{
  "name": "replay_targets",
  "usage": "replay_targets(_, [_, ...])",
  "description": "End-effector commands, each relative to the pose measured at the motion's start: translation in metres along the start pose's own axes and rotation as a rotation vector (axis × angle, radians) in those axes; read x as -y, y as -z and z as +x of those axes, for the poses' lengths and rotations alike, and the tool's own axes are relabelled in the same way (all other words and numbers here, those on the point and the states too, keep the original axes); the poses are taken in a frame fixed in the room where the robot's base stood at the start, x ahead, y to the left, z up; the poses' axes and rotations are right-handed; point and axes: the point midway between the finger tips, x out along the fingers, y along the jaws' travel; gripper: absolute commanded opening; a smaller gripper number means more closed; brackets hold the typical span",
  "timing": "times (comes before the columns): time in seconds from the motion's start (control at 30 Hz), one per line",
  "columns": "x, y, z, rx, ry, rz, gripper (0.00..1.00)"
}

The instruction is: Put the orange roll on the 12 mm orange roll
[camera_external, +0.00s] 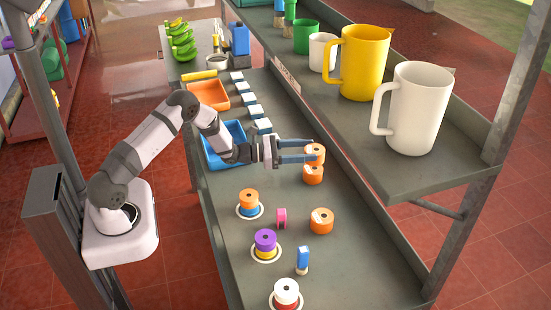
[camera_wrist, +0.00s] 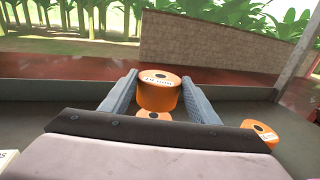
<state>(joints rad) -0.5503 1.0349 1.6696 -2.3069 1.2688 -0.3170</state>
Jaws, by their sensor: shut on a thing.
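My gripper (camera_external: 300,154) is shut on an orange roll (camera_external: 316,152); in the wrist view the roll (camera_wrist: 159,92) sits upright between the two fingers, with a white label I cannot read surely. Directly below it is another orange roll (camera_external: 313,175), whose top also shows in the wrist view (camera_wrist: 153,115). I cannot tell whether the two touch. A third orange roll (camera_external: 321,221) stands apart on the bench, and shows at the right in the wrist view (camera_wrist: 262,134). Which one is the 12 mm roll I cannot read.
Stacked rolls stand on white discs: orange on blue (camera_external: 249,202), purple on yellow (camera_external: 265,244), white on red (camera_external: 286,293). A pink roll (camera_external: 281,218) and a blue-and-white block (camera_external: 303,259) stand nearby. A raised shelf with mugs (camera_external: 364,62) runs along the right.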

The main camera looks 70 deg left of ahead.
Motion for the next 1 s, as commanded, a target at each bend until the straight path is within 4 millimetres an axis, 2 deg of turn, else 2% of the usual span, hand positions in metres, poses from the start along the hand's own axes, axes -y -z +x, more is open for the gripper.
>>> replay_targets(0.33, [0.0, 0.033, 0.0, 0.0, -0.001, -0.001, 0.29])
replay_targets(0.83, [0.0, 0.04, 0.0, 0.0, -0.001, 0.0, 0.29])
replay_targets(0.87, [0.0, 0.039, 0.0, -0.001, 0.0, -0.001, 0.62])
replay_targets(0.9, [0.0, 0.039, 0.0, -0.001, 0.0, -0.001, 0.72])
replay_targets(1.0, [0.0, 0.039, -0.001, -0.002, 0.0, -0.001, 0.74])
